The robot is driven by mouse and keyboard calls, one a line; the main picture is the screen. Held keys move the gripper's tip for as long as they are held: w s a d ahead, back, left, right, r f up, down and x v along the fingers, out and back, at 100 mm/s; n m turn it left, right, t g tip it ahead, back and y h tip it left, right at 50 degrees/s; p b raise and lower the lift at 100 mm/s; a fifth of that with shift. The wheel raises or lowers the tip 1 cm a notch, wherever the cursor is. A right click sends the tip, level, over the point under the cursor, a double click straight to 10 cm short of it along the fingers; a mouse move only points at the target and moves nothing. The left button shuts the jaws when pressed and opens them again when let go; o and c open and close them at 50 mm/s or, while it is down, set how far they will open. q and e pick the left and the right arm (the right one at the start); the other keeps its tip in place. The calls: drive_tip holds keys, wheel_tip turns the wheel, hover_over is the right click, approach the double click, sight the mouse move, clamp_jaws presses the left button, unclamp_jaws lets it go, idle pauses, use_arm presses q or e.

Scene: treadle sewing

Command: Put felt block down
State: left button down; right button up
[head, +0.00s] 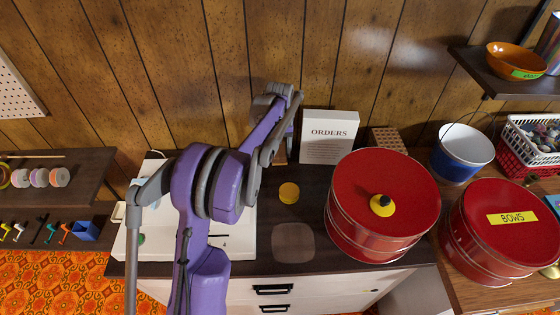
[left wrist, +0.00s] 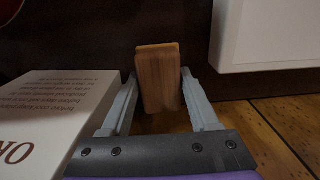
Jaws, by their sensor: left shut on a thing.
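In the head view only a small brown part of the block (head: 280,156) shows beside the fingers. The block looks upright over the dark top, just left of the white ORDERS box (head: 330,137). I cannot tell whether its underside touches the top. My right gripper is not in view.
The ORDERS box (left wrist: 55,125) is close beside one finger in the left wrist view. A white base (head: 235,240) lies to the left.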

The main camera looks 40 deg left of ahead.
sight(279, 161)
use_arm(q)
drive_tip(key=shift+f, duration=2.55)
drive_tip(key=shift+c, duration=0.7)
unclamp_jaws()
